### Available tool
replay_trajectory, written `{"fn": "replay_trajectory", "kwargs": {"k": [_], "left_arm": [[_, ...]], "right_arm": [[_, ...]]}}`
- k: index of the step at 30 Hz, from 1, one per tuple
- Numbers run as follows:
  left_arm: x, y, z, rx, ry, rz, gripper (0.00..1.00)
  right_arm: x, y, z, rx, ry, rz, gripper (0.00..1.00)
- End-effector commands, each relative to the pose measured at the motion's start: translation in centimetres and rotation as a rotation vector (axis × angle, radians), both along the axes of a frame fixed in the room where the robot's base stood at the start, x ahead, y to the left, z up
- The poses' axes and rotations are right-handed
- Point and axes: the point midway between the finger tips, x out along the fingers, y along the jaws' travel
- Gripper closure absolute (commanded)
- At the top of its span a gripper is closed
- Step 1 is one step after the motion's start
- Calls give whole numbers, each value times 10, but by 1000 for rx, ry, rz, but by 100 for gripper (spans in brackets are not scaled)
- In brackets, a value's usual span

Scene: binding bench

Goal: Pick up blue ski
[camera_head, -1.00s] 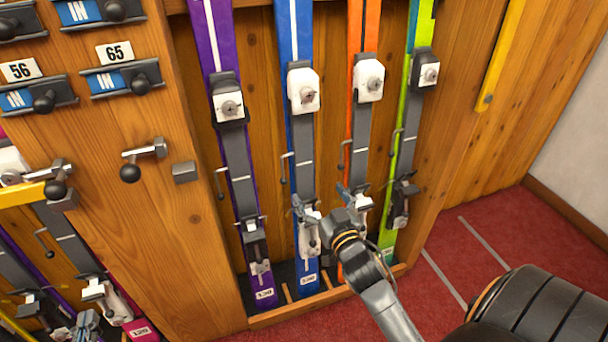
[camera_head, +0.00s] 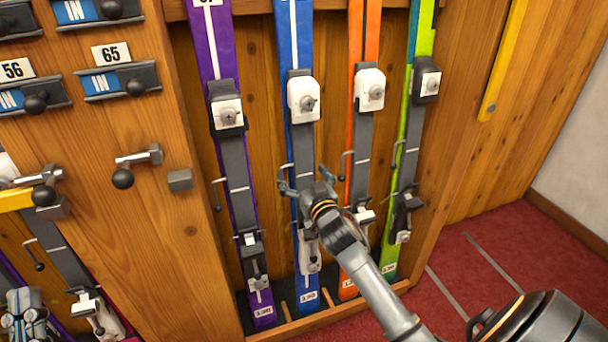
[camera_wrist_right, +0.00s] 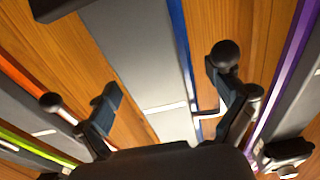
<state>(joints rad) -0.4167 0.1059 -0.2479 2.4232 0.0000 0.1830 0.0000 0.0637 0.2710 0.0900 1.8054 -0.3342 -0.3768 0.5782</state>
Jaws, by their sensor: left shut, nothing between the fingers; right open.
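The blue ski (camera_head: 283,40) stands upright in the rack between the purple ski (camera_head: 209,50) and the orange ski (camera_head: 364,35). It has a white toe binding and a grey plate. My right gripper (camera_head: 306,181) is open in front of the plate, below the toe binding, and partly hides the lower binding. In the right wrist view, the open fingers (camera_wrist_right: 165,100) lie to either side of the blue ski's grey plate (camera_wrist_right: 140,50); I cannot tell whether they touch it. My left gripper (camera_head: 25,308) is shut and empty at the lower left, before the other skis.
A lime ski (camera_head: 416,45) stands right of the orange one. Thin brake arms stick out beside the bindings. A wooden post (camera_head: 150,230) with knobs and numbered labels is on the left. Red carpet (camera_head: 480,225) lies open at the right.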

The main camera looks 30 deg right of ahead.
Motion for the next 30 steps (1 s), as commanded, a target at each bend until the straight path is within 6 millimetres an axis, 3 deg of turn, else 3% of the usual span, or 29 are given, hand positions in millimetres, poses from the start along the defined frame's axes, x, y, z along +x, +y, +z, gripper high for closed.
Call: {"fn": "replay_trajectory", "kwargs": {"k": [6, 16, 27, 30], "left_arm": [[-18, 2, 20, -44, -152, -8, 100], [-22, 2, 24, -52, -177, -10, 100], [-22, 2, 24, -52, -178, -9, 100], [-22, 2, 24, -52, -178, -9, 100]], "right_arm": [[20, -4, -1, 0, 0, 1, 7], [22, -5, 0, 0, 1, 0, 9], [22, -5, 0, 0, 1, 0, 84], [22, -5, 0, 0, 0, 0, 100]]}}
